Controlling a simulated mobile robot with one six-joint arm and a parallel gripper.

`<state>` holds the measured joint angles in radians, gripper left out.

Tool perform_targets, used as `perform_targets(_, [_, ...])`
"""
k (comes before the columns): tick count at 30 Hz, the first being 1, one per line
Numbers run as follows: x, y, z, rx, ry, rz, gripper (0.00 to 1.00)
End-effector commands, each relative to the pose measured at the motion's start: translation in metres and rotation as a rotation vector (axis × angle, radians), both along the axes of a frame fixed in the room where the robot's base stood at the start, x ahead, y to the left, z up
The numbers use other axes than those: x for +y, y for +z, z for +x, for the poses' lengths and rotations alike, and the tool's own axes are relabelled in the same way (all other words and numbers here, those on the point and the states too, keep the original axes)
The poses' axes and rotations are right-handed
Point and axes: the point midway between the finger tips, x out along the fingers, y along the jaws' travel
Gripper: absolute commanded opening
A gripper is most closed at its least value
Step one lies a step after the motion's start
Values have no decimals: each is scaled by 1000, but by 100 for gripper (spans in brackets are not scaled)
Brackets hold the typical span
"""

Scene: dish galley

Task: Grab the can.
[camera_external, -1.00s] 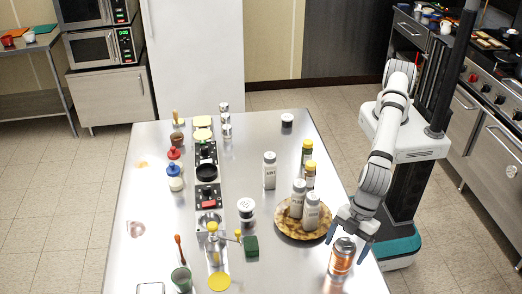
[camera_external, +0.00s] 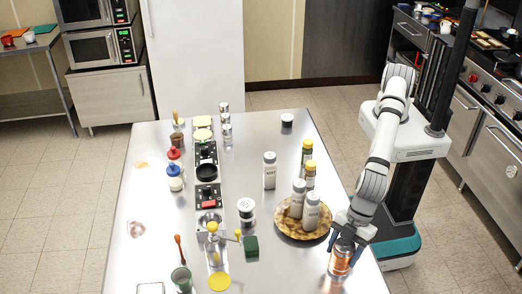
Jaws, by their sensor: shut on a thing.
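The can (camera_external: 341,262) is orange with a silver top and stands upright on the steel table near its front right edge. My gripper (camera_external: 344,248) is over the can from above, with a finger on either side of its upper part. It is shut on the can. The fingers and palm hide the can's top and part of its sides. The can appears to rest on the table.
A round wooden board (camera_external: 290,229) with white shakers (camera_external: 311,212) stands just left of and behind the can. A green sponge (camera_external: 251,246) and a yellow disc (camera_external: 219,282) lie further left. The table (camera_external: 285,275) is bare between the disc and the can.

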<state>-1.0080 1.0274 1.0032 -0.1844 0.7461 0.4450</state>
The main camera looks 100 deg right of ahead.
Motion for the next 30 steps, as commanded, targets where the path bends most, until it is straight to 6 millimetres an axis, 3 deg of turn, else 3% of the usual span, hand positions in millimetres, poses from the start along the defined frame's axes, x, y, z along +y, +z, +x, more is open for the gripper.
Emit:
perform_targets(5, [0, 1, 0, -2, 0, 1, 25])
perform_targets(14, [1, 8, 1, -2, -1, 4, 25])
perform_targets(24, [1, 70, 1, -3, -1, 4, 25])
perform_targets(30, [1, 96, 1, -3, 0, 3, 25])
